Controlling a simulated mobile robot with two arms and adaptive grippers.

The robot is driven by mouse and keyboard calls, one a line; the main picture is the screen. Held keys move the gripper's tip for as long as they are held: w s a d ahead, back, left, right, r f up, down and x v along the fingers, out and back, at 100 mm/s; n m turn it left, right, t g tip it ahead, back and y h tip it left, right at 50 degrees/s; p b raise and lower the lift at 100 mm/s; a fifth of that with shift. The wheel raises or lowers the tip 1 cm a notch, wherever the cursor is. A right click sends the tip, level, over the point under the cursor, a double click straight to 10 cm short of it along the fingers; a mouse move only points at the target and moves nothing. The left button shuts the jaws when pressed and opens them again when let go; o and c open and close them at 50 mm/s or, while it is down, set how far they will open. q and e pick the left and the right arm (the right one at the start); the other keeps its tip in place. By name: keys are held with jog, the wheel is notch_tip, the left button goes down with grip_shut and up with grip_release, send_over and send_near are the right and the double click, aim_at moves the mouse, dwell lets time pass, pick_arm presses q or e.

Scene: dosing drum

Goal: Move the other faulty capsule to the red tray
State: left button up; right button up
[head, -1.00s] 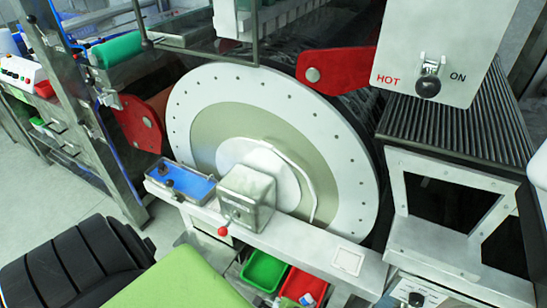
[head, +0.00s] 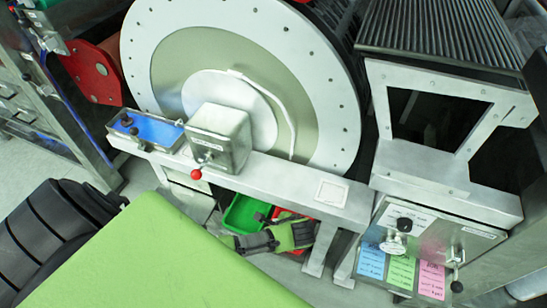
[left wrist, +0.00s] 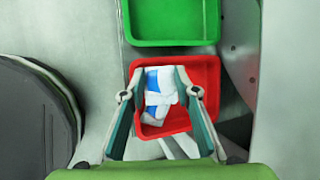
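The red tray (left wrist: 205,70) lies low beside the green tray (left wrist: 170,42). White and blue pieces (left wrist: 158,92) show in the red tray, between my gripper's fingers in the left wrist view; their number and which is a faulty capsule cannot be told. My left gripper (left wrist: 156,88) has its fingers spread apart over the red tray, with no clear contact on the pieces. In the head view my left gripper (head: 282,238) covers most of the red tray, and its contents are hidden there. My right gripper is not in view.
A large drum disc (head: 325,95) stands behind a metal beam (head: 280,178) carrying a box with a red-knobbed lever (head: 220,135) and a blue-lined tray (head: 155,129). A control panel with coloured cards (head: 402,270) is at right.

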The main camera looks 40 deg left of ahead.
pick_arm(q)
jog(key=o, duration=0.7)
jog(key=v, duration=1.2)
dwell(0.4)
